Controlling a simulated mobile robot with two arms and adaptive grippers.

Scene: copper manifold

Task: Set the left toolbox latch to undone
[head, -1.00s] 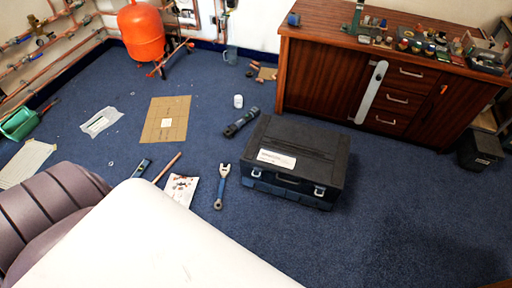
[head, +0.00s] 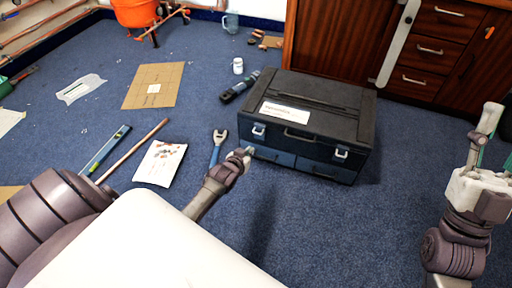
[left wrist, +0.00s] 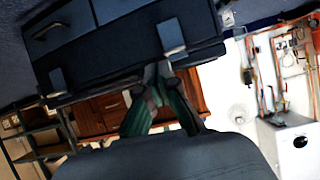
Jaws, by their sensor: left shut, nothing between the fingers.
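The black and dark blue toolbox (head: 330,110) stands lid down on the carpet. Its left latch (head: 258,129) is a small silver tab on the front, and the right latch (head: 341,152) matches it. My left gripper (head: 246,151) is shut and empty, just in front of and below the left latch. In the left wrist view, which looks upside down, the green-padded fingertips (left wrist: 160,72) are close to the left latch (left wrist: 171,37); whether they touch is unclear. My right gripper (head: 488,122) is raised at the right, away from the toolbox; its jaw state is unclear.
An adjustable wrench (head: 217,148), a leaflet (head: 160,163) and a wooden stick (head: 132,149) lie left of the toolbox. A wooden cabinet (head: 335,40) stands behind. Carpet at the front right is clear.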

